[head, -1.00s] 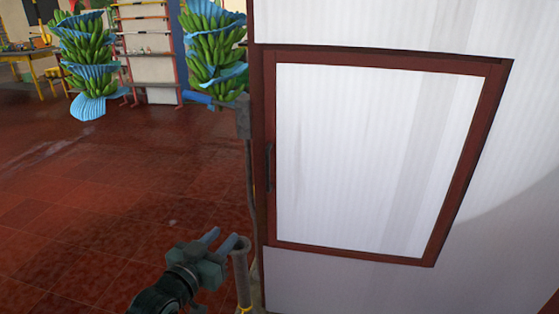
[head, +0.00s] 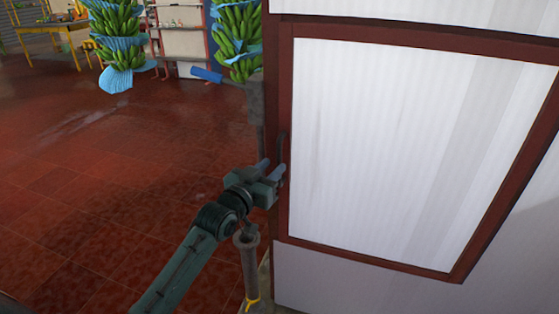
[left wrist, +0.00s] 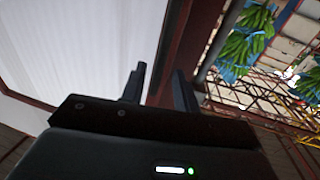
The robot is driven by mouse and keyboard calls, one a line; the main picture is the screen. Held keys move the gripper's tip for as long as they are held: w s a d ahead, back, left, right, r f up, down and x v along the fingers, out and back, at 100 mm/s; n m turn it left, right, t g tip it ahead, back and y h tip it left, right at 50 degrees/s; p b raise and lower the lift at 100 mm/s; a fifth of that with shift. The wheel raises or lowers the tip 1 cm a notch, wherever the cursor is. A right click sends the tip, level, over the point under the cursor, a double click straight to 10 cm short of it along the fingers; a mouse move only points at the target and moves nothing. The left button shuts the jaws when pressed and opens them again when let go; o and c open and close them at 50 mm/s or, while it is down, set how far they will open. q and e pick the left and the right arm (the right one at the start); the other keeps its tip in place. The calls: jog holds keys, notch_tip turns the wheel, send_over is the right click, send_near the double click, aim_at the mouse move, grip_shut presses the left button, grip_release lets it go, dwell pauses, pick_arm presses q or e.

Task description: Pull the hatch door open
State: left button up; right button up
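The hatch door (head: 415,150) is a white ribbed panel in a dark red frame, set in a white wall, and looks shut. Its dark upright handle (head: 281,150) is on the door's left edge. My left gripper (head: 272,168) is at the lower part of the handle, with its fingers pointing up and partly overlapping it in the head view. In the left wrist view the two fingers (left wrist: 160,88) stand apart, with the red frame (left wrist: 183,45) beyond the gap. I cannot make out the handle between them or tell whether they touch it. My right gripper is not in view.
A grey post (head: 249,265) with a yellow tie stands just below my left gripper. Green banana bunches with blue sheets (head: 118,45) hang at the back left, another (head: 237,40) near the wall's edge. The red tiled floor (head: 110,180) on the left is clear.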

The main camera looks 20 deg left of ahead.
aim_at(278, 162)
pick_arm(q)
jog(key=shift+x, duration=2.25)
grip_shut()
